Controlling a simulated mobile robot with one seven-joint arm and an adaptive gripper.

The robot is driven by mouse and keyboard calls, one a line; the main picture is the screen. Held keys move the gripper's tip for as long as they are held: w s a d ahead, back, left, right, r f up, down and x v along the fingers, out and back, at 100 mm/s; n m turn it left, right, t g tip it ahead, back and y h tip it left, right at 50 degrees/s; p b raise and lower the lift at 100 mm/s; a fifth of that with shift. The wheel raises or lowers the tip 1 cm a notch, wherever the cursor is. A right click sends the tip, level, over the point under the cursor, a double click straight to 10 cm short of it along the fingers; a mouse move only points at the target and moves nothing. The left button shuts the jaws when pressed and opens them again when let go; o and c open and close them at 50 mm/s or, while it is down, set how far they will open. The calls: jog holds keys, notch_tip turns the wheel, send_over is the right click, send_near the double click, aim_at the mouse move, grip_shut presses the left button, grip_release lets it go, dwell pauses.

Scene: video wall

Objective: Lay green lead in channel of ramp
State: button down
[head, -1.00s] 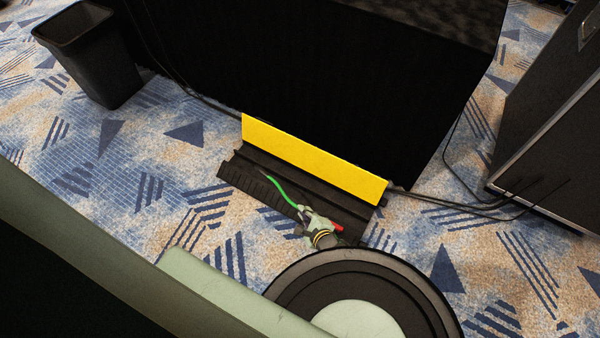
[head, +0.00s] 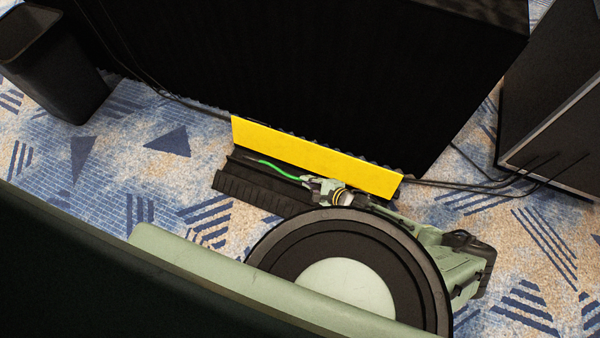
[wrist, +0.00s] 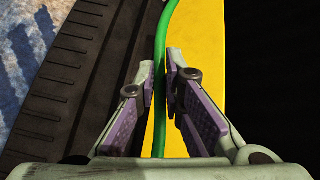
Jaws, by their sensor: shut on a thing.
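The green lead (head: 278,170) reaches out from my gripper (head: 310,183) to the left, over the black ramp (head: 255,192). In the wrist view the green lead (wrist: 161,60) runs between the two purple-padded fingers of my gripper (wrist: 163,85), which are shut on it. It lies along the line between the ramp's black ribbed side and its raised yellow lid (head: 300,155). The lid stands open along the ramp's far side. Whether the lead touches the channel floor I cannot tell. The lead's right part is hidden by my gripper and arm.
A tall black-draped block (head: 300,80) stands right behind the ramp. Black cables (head: 480,185) run from the ramp's right end towards a dark case (head: 555,110). A black bin (head: 50,65) stands at far left. Patterned carpet (head: 160,185) is clear at left.

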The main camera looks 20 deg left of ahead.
jog(key=f+b, duration=1.3)
jog(key=f, duration=0.2)
jog(key=shift+w+a+f+b, duration=0.1)
jog(key=shift+a+f+b, duration=0.1)
jog(key=shift+b, duration=0.2)
jog(key=c, duration=1.8)
grip_release()
jog(key=shift+o, duration=1)
jog(key=shift+d, duration=0.15)
jog(key=v, duration=1.2)
jog(key=shift+w+r, duration=0.1)
jog(key=shift+r, duration=0.05)
